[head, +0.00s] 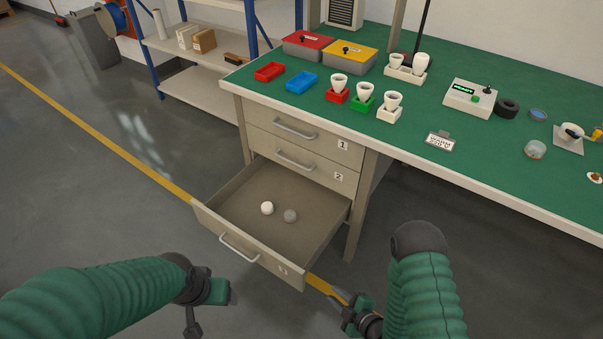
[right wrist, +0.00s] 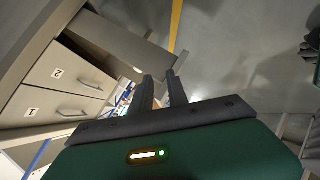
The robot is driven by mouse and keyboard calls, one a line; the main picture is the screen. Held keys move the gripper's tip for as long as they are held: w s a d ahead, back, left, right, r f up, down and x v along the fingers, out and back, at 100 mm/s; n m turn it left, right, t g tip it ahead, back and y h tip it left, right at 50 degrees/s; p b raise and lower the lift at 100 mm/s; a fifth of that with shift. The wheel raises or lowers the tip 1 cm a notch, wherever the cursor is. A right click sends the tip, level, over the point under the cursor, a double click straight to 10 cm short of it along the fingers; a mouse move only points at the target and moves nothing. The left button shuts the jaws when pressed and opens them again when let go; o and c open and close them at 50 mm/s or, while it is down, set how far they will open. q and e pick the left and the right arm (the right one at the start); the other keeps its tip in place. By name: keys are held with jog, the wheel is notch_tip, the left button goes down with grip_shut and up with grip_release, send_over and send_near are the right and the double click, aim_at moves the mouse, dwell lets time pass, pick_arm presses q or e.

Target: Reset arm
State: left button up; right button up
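My right gripper (head: 337,302) is low at the bottom of the head view, in front of the desk and to the right of the open drawer's front. In the right wrist view its two dark fingers (right wrist: 160,84) stand apart with nothing between them. My left gripper (head: 208,305) is low at the bottom left, in front of the drawer. Its fingers are small and partly hidden, so I cannot tell how they stand. No held object shows at it. Both arms are bent in front of the desk, clear of the green top.
Drawers 1 (head: 325,144) and 2 (head: 320,173) are shut. The green desktop (head: 410,115) carries trays, bulb holders and a tester (head: 470,98). Floor at left is clear.

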jog(key=w+d+r+m+g+h, duration=0.4)
jog(key=d+r+m, duration=0.3)
jog(key=r, duration=0.4)
jog(key=s+d+r+m+g+h+p, duration=0.1)
jog(key=s+d+r+m+g+h, duration=0.15)
jog(key=s+r+m, duration=0.95)
pick_arm(q)
jog(key=w+p+v, duration=0.2)
jog(key=p+v, duration=1)
jog(key=w+r+p+v, duration=0.1)
jog(key=w+p+v, duration=0.2)
jog(key=p+v, duration=0.9)
jog(key=shift+w+r, duration=0.25)
jog(key=shift+r, duration=0.2)
pick_arm(e)
notch_tip(320, 180, up, 25)
jog(key=s+n, duration=0.1)
jog(key=n, duration=0.1)
jog(key=shift+a+g, duration=0.15)
jog(key=shift+g, duration=0.2)
jog(key=shift+s+r, duration=0.15)
